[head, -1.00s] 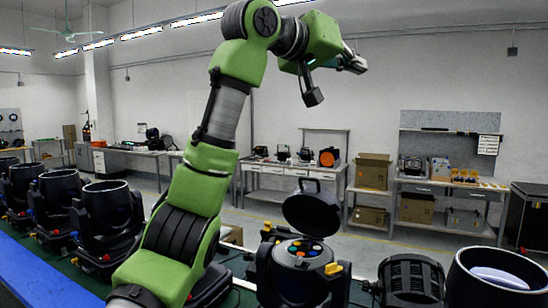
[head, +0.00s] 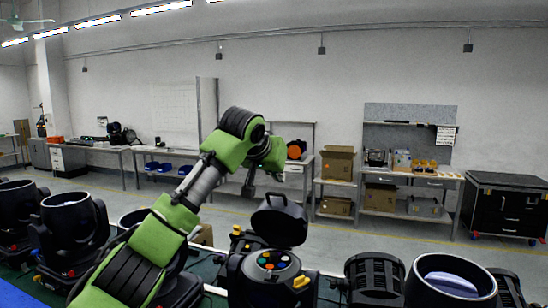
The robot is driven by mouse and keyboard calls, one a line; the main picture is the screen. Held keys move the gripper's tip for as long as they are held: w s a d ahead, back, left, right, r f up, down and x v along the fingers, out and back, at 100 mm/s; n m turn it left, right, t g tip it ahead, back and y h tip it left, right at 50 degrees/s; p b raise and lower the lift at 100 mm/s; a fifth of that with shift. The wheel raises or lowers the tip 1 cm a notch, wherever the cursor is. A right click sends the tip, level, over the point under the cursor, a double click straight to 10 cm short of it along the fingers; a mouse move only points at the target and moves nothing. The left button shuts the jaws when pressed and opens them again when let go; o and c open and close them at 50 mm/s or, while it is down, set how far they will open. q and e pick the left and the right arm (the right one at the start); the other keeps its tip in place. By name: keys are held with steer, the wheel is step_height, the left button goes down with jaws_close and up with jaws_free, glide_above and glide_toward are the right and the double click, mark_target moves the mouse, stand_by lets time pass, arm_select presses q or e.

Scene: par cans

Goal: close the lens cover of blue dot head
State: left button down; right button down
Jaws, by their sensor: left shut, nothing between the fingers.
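A black par can head (head: 240,285) stands at the bottom centre. Its round lens cover (head: 279,226), with a handle on top, is hinged open and stands tilted up behind the head. Coloured dots, including a blue one, show on the face (head: 272,260) under it. A yellow latch (head: 301,282) sits at its right side. My left gripper (head: 249,188) is shut and empty, above and behind the raised cover in the picture, apart from it as far as I can see. My own arm partly hides the gripper. My right gripper is not in view.
Other black heads stand in the row: one at the left (head: 70,240), a ribbed one (head: 373,280) and an open-topped one (head: 450,278) at the right. A blue edge (head: 25,292) runs at lower left. Benches (head: 425,218) line the far wall, with open floor between.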

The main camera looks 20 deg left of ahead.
mark_target(275, 194)
arm_select(q)
steer(key=shift+s+f+p, duration=0.25)
steer(key=shift+s+f, duration=0.1)
steer(key=shift+s, duration=0.4)
steer(key=shift+s+f+p, duration=0.2)
steer(key=shift+s+f, duration=0.1)
steer(key=shift+s, duration=0.4)
steer(key=shift+s+f, duration=0.15)
steer(key=shift+f, duration=0.05)
